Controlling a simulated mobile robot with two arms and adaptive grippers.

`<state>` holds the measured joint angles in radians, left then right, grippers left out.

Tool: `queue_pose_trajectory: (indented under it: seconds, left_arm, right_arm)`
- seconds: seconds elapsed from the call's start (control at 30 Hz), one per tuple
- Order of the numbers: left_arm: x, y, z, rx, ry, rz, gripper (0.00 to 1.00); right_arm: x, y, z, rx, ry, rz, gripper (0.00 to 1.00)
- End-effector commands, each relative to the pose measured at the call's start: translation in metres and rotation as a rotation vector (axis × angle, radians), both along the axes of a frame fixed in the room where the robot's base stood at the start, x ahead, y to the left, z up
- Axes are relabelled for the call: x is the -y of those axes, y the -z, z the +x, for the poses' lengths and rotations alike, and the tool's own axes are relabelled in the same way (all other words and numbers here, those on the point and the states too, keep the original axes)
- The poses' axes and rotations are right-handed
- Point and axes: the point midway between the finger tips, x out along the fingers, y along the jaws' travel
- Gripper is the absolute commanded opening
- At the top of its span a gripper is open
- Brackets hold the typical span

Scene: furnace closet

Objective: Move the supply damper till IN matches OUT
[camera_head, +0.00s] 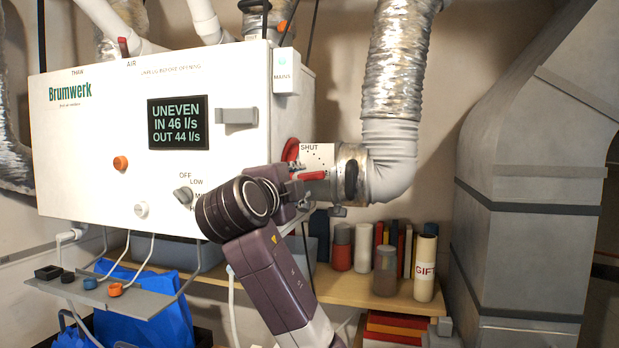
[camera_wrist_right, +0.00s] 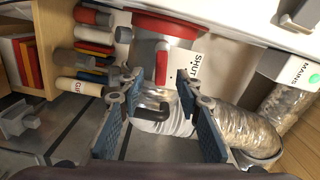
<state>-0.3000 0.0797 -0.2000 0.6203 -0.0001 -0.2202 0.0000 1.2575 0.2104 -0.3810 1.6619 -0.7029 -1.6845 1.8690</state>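The white Brumwerk unit (camera_head: 90,130) has a screen (camera_head: 177,122) reading UNEVEN, IN 46 l/s, OUT 44 l/s. On its right side a pale duct collar with a SHUT label (camera_head: 316,150) carries a red damper lever (camera_head: 312,175). The lever (camera_wrist_right: 161,62) also shows in the right wrist view, near the SHUT label (camera_wrist_right: 195,68). My right gripper (camera_head: 297,187) is at the collar. In the wrist view its blue-padded fingers (camera_wrist_right: 160,84) are apart, with the lever between their tips in the picture; contact cannot be told. My left gripper is not in view.
A silver flexible duct (camera_head: 398,60) bends into the collar. A dark handle (camera_head: 351,181) sits close to the lever. A shelf (camera_head: 375,297) with jars, books and a GIFT tube (camera_head: 425,268) lies below. A large grey duct (camera_head: 530,180) stands right.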

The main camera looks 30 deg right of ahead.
Motion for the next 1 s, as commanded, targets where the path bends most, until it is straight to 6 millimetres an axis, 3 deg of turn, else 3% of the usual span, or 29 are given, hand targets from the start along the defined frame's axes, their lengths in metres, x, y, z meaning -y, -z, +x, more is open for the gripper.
queue_pose_trajectory:
  seconds: [0.5, 0.9, 1.0]
  left_arm:
    - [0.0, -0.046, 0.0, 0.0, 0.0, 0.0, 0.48]
    - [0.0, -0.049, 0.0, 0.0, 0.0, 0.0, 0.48]
    - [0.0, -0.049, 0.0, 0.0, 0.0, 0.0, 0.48]
  right_arm:
    - [0.053, -0.006, 0.042, 0.005, 0.007, 0.0, 0.32]
    - [0.059, -0.002, 0.05, 0.008, 0.002, 0.002, 0.32]
    - [0.059, -0.002, 0.05, 0.006, 0.003, 0.002, 0.23]
